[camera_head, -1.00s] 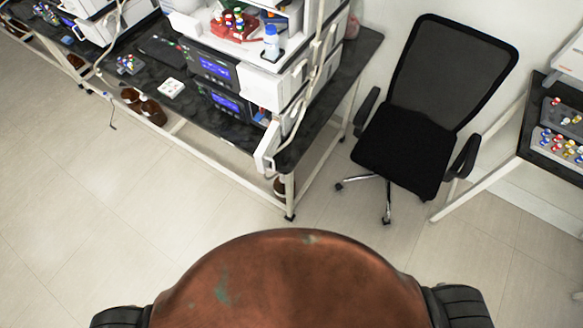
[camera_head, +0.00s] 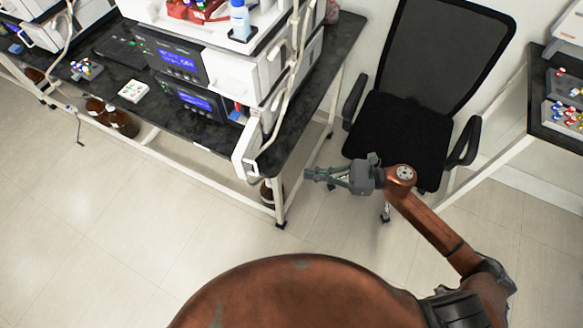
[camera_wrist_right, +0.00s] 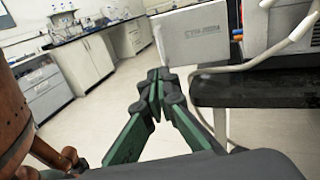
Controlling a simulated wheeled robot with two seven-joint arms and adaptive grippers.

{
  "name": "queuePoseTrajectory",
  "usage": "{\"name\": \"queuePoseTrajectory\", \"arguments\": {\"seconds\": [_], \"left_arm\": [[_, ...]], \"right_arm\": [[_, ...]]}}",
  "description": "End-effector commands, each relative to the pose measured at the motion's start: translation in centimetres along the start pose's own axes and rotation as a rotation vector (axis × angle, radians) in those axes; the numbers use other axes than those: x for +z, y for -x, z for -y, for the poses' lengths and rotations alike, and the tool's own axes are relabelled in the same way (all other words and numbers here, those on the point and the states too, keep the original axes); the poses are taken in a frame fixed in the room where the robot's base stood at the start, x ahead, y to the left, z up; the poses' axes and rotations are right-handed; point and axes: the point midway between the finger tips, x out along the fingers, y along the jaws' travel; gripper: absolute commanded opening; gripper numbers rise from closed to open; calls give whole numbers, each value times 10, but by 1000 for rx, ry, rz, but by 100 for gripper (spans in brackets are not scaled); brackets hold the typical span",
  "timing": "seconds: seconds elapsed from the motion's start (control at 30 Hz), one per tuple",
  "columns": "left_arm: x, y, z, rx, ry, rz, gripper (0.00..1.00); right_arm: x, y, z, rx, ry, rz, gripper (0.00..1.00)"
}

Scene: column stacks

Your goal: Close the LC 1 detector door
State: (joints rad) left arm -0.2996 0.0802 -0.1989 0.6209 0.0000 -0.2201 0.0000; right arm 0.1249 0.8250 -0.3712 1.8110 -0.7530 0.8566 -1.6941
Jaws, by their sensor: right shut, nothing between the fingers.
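A white door panel (camera_head: 247,148) stands swung out at the near right end of the instrument stack, at the table's front edge. It looks open; in the right wrist view the pale panel (camera_wrist_right: 195,36) with dark lettering is upright ahead. The stack's white housing (camera_head: 240,80) is behind it. My right gripper (camera_head: 308,174) is shut and empty, in front of the black chair and to the right of and below the panel in the head view, apart from it. Its fingertips (camera_wrist_right: 160,76) show just below the panel in the wrist view. My left gripper is out of view.
The black table (camera_head: 318,95) has a front corner leg (camera_head: 282,205) near the panel. A cable hangs along the stack and past the panel. The black chair (camera_head: 405,130) stands to the right. A brown bottle (camera_head: 267,193) is below the table. The floor in front is clear.

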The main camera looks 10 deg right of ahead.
Motion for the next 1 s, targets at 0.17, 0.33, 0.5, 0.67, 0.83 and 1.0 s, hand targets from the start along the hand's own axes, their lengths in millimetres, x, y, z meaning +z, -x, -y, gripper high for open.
{"name": "queuePoseTrajectory", "arguments": {"seconds": [0.17,0.33,0.5,0.67,0.83,1.0], "left_arm": [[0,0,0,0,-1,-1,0],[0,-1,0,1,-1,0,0],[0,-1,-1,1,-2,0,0],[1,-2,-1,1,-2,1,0],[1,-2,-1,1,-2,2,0],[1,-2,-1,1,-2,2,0]], "right_arm": [[3,-31,1,0,-1,5,0],[2,-67,2,-2,-3,5,0],[2,-99,3,-5,-3,4,0],[1,-119,3,-5,-7,3,0],[1,-129,3,-7,-7,4,0],[1,-130,3,-7,-8,3,0]]}}
